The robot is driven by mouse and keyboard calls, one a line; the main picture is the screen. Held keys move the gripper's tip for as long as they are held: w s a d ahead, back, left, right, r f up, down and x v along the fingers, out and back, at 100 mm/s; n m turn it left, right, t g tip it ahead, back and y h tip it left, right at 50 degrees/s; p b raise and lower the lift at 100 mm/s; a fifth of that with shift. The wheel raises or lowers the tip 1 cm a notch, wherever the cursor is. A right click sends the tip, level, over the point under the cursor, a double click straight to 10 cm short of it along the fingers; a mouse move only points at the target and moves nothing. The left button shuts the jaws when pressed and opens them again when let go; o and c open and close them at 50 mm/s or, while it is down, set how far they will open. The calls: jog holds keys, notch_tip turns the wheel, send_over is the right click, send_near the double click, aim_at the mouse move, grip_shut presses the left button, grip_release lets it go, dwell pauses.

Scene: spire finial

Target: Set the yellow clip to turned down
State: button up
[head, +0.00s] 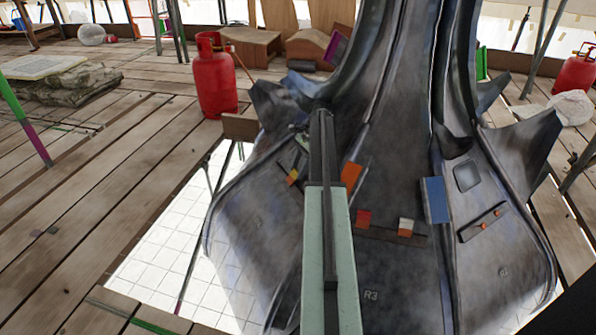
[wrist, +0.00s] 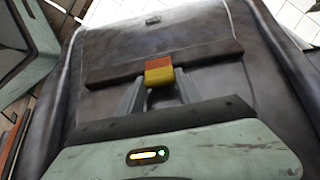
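The yellow clip (wrist: 159,77) sits in the middle of a dark bar (wrist: 205,56) in the wrist view, with an orange part (wrist: 158,63) directly beyond it. My gripper (wrist: 161,78) has one grey finger on each side of the clip. The fingers stand apart by about the clip's width; whether they press on it cannot be told. In the head view a small yellow and red clip (head: 292,176) shows on the left face of the finial, left of my arm. My gripper's fingertips are hidden there.
The dark finial (head: 395,130) flares wide at its base. Its front bar holds a red and orange clip (head: 363,218) and a white and orange clip (head: 406,226). A blue plate (head: 435,200) stands to their right. A red gas bottle (head: 215,80) stands on the planks behind left.

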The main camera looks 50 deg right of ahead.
grip_shut()
jog(key=shift+s+d+f+y+b, duration=0.1)
jog(key=shift+d+f+y+b, duration=0.3)
jog(key=shift+b, duration=0.5)
jog(key=shift+a+r+y, duration=0.15)
jog(key=shift+r+y, duration=0.05)
jog(key=shift+y, duration=0.1)
jog(key=o, duration=0.8)
grip_release()
jog(key=p+v, duration=0.7)
jog(key=v, duration=0.1)
jog(key=shift+s+a, duration=0.1)
jog(key=shift+s, duration=0.05)
jog(key=shift+f, duration=0.15)
